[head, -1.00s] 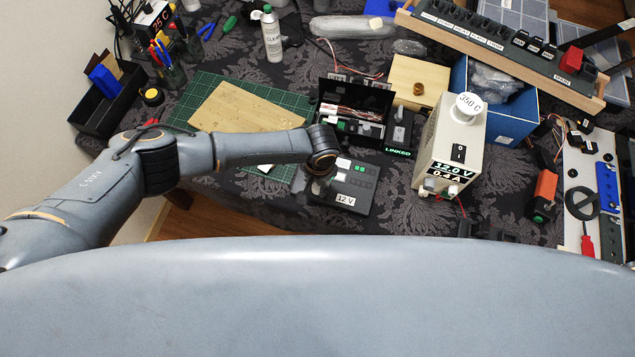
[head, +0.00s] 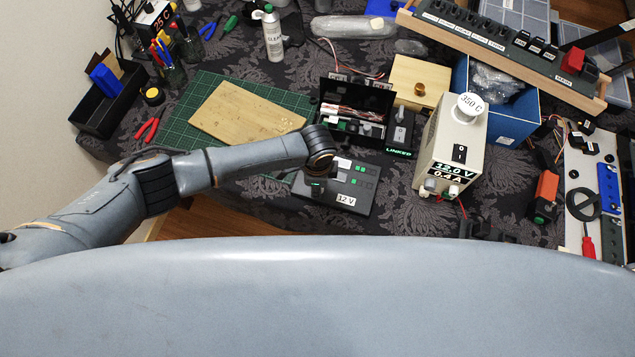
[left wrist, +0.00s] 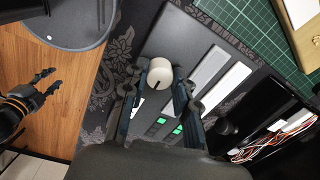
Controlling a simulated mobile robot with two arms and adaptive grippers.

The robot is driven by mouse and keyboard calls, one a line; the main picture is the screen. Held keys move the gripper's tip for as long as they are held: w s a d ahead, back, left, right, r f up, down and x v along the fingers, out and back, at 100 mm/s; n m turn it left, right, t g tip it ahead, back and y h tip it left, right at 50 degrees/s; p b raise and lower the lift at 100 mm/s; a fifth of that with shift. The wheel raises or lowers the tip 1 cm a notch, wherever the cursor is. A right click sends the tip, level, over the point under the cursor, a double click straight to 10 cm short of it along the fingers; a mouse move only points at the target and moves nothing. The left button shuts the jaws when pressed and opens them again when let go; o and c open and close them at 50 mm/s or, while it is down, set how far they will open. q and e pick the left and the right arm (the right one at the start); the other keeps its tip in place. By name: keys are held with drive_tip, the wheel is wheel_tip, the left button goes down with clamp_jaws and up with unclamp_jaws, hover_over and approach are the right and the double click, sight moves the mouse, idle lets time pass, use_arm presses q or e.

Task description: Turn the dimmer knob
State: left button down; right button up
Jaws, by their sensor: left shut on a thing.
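The dimmer knob (left wrist: 159,73) is round and white with a dark pointer line, and stands on a dark grey panel (left wrist: 180,35) in the left wrist view. My left gripper (left wrist: 162,80) has one finger on each side of the knob and is shut on it. In the head view my left gripper (head: 316,187) is over the left part of the panel (head: 362,204) labelled 12 V, and hides the knob. The panel has white strips and lit green buttons. My right gripper (left wrist: 52,80) hangs open and empty over the floor in the left wrist view.
An open black box with wires (head: 355,100) and a LINKED switch (head: 400,130) stand behind the panel. A white power supply (head: 452,140) stands to the right. A green cutting mat (head: 205,90) lies behind my left arm.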

use_arm(q)
drive_tip(key=m, duration=0.3)
drive_tip(key=shift+m, duration=0.4)
drive_tip(key=shift+w+m+b, duration=0.1)
drive_tip(key=shift+m+b, duration=0.35)
drive_tip(key=shift+m, duration=1.25)
drive_tip(key=c, duration=1)
unclamp_jaws()
drive_tip(key=r, duration=1.2)
drive_tip(key=shift+s+a, duration=0.15)
drive_tip(key=shift+s, duration=0.05)
